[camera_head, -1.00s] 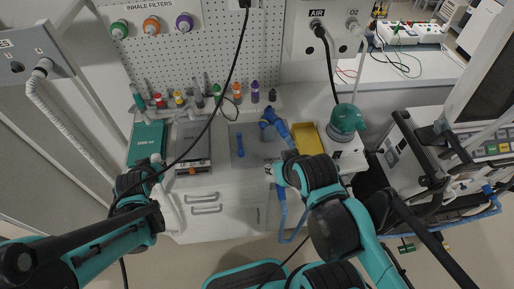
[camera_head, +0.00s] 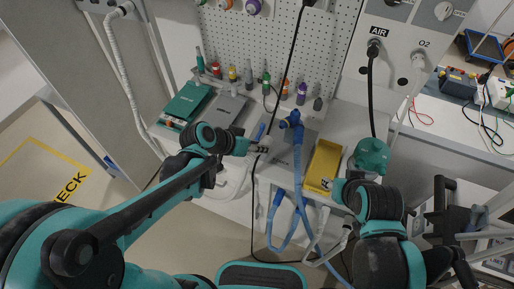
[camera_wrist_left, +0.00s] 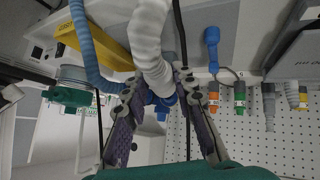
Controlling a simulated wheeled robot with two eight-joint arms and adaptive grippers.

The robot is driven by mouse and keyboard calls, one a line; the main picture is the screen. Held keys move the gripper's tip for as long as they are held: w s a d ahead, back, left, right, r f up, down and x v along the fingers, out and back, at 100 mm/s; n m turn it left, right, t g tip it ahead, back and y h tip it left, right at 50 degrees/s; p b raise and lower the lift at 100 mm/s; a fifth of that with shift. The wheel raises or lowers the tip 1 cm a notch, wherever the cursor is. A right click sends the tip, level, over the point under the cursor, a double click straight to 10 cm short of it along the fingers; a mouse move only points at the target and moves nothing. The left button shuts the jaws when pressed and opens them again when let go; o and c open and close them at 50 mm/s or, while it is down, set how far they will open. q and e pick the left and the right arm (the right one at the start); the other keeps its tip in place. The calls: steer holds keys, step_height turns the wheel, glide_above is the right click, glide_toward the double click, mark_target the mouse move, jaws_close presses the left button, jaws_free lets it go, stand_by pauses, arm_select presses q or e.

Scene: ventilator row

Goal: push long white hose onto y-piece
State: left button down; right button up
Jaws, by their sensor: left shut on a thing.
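The blue y-piece (camera_head: 292,120) stands at the grey mat by the tray, with blue hoses hanging from it. My left gripper (camera_head: 262,147) is just left of it. In the left wrist view, my left gripper (camera_wrist_left: 160,98) is shut on the long white hose (camera_wrist_left: 149,35), which is ribbed and runs between the fingers. A blue part (camera_wrist_left: 161,108), seemingly the y-piece, shows behind the hose end; I cannot tell whether they touch. In the head view, the white hose (camera_head: 137,85) hangs from the wall panel. My right gripper (camera_head: 337,187) is by the yellow tray; its fingers are unclear.
The yellow tray (camera_head: 323,166) stands right of the y-piece, with a green-topped device (camera_head: 371,156) beyond it. A black cable (camera_head: 283,85) hangs across the workspace. A small blue tool (camera_wrist_left: 212,48) lies near the y-piece.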

mark_target(268, 136)
arm_select(q)
steer(key=shift+w+d, duration=0.65)
steer(key=shift+w, duration=0.15)
steer(key=shift+w+d+b, duration=0.2)
steer(key=shift+w+d, duration=0.2)
steer(key=shift+w, duration=0.3)
steer(key=shift+w+d+b, duration=0.2)
steer(key=shift+w+d, duration=0.2)
steer(key=shift+w, duration=0.25)
steer(key=shift+w+d, duration=0.4)
steer(key=shift+w, duration=0.2)
steer(key=shift+w+d, duration=0.35)
steer(key=shift+w, duration=0.2)
stand_by(0.7)
steer(key=c, duration=1.2)
jaws_free()
steer(key=shift+o, duration=0.2)
steer(key=shift+r, duration=0.1)
steer(key=v, duration=1.2)
steer(key=s+a+f+n+y, duration=0.2)
steer(key=s+a+y, duration=0.1)
steer(key=s+a, duration=0.2)
steer(key=s+a+f+n+t+y, duration=0.1)
steer(key=s+a+f+n+y, duration=0.2)
steer(key=s+a, duration=0.3)
steer(key=s, duration=0.3)
steer(key=shift+f+y, duration=0.3)
steer(key=shift+y, duration=0.1)
